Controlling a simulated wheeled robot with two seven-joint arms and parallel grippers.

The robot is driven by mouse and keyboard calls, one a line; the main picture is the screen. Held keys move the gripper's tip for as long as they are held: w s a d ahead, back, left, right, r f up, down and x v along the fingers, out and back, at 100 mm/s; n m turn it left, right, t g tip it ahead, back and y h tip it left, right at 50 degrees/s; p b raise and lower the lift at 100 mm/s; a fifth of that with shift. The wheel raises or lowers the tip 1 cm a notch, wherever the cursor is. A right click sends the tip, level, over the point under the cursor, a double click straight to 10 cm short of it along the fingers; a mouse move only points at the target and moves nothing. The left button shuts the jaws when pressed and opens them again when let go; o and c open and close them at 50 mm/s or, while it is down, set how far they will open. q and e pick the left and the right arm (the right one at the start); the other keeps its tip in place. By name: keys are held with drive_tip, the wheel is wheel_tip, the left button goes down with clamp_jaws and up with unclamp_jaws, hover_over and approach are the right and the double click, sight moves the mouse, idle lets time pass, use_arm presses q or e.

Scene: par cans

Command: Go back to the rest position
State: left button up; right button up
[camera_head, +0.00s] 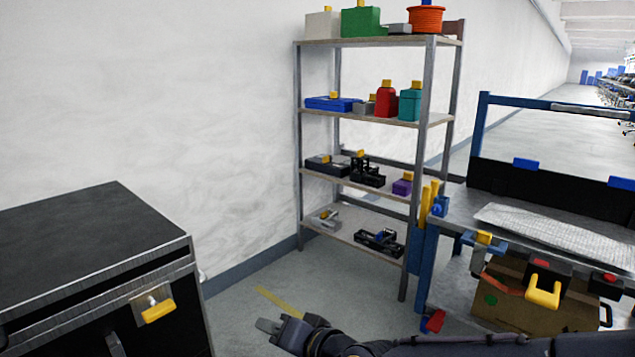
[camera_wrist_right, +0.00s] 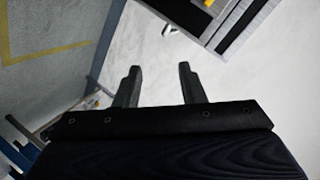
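My right gripper (camera_head: 270,326) shows at the bottom middle of the head view, its dark arm coming in from the lower right. It is over the grey floor, between the black case and the shelf rack, and touches nothing that I can see. In the right wrist view the two dark fingers of the right gripper (camera_wrist_right: 157,85) stand apart with nothing between them. My left gripper is not in the head view.
A black case (camera_head: 90,235) with metal edges stands at the left. A metal shelf rack (camera_head: 299,150) with several tools and boxes stands against the wall. A blue-framed workbench (camera_head: 455,217) is at the right, with a cardboard box (camera_head: 510,305) below.

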drive_tip(key=s+d+f+g+h, duration=0.1)
drive_tip(key=s+d+h, duration=0.3)
drive_tip(key=d, duration=0.6)
drive_tip(key=s+d+f+h, duration=0.1)
drive_tip(key=s+d, duration=0.5)
drive_tip(key=d, duration=0.5)
drive_tip(key=s+d+f+g+h, duration=0.1)
drive_tip(key=s+d+f, duration=0.1)
drive_tip(key=s+d, duration=0.35)
drive_tip(key=s+d+f+g, duration=0.2)
drive_tip(key=s, duration=0.6)
use_arm(q)
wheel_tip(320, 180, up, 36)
drive_tip(key=p, duration=3.5)
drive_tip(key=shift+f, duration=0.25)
use_arm(e)
wheel_tip(320, 180, up, 36)
drive_tip(key=shift+w+a, duration=0.25)
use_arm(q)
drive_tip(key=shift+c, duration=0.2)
use_arm(e)
drive_tip(key=shift+f, duration=0.15)
